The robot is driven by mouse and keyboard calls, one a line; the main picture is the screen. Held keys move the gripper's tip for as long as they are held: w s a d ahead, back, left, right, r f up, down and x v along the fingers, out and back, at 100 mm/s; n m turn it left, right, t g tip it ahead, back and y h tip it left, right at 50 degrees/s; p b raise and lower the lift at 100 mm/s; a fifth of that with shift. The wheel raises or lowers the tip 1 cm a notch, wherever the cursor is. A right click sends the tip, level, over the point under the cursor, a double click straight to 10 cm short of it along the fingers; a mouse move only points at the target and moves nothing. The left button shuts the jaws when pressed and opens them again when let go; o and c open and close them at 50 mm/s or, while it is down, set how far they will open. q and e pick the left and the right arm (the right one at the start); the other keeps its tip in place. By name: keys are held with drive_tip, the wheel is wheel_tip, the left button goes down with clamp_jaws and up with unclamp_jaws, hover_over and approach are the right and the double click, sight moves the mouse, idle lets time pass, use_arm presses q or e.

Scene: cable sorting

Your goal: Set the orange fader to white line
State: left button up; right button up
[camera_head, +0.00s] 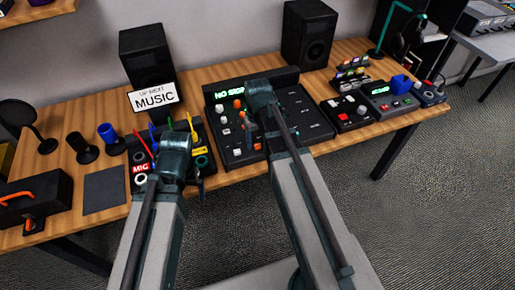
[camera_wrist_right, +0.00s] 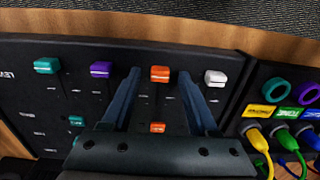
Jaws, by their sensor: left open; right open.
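The orange fader (camera_wrist_right: 160,74) sits near the front edge of the black mixer (camera_head: 300,125). It also shows beside my right arm in the head view (camera_head: 257,146). In the right wrist view my right gripper (camera_wrist_right: 159,80) is open, with one finger on each side of the orange fader and visible gaps to it. Small pale marks lie by the fader tracks; I cannot tell which is the white line. My right gripper's fingertips are hidden in the head view. My left gripper (camera_head: 175,142) is over the cable box (camera_head: 202,152), its fingers mostly hidden.
A white fader (camera_wrist_right: 215,77) and a purple fader (camera_wrist_right: 102,69) flank the orange one; a teal fader (camera_wrist_right: 47,66) is farther left. An orange knob (camera_wrist_right: 157,127) lies behind. Cable plugs (camera_wrist_right: 258,138) stand right of the mixer in the wrist view. A MUSIC sign (camera_head: 154,97) stands behind the box.

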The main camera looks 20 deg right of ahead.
drive_tip(key=shift+f, duration=0.3)
clamp_jaws()
idle(1.3)
